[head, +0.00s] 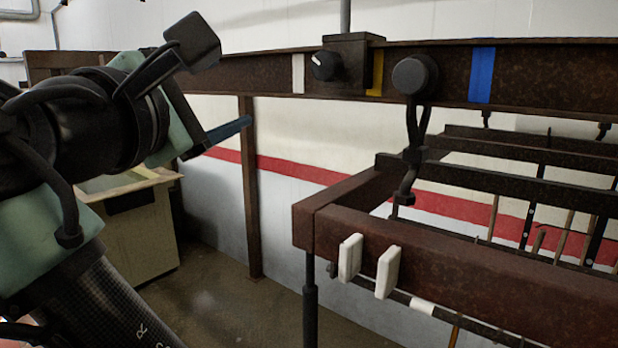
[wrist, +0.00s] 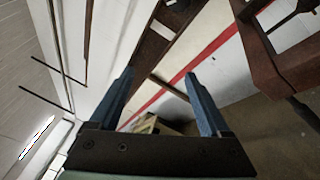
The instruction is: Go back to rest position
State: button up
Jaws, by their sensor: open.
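My gripper (wrist: 160,84) is open and empty in the wrist view, its two blue fingers apart with nothing between them but the view of the wall and rail beyond. In the head view my gripper (head: 228,131) shows at the left, at the end of my raised arm, with a blue finger pointing right. It is clear of the rusty rail (head: 440,70) and apart from the rack (head: 450,270).
The rusty rail runs across the back with white, yellow and blue marks, a black box with a knob (head: 324,65), and a round black trolley (head: 415,74) with a hanging hook. White tabs (head: 387,272) stick out from the rack. A bin (head: 130,230) stands at left. Floor between is clear.

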jog(key=s+d+m+t+y+b, duration=0.3)
jog(key=s+d+m+t, duration=0.6)
jog(key=s+m, duration=0.6)
jog(key=d+m+b, duration=0.1)
jog(key=d+m, duration=0.1)
jog(key=m, duration=0.4)
jog(key=shift+f+y, duration=0.35)
jog(key=shift+y, duration=0.05)
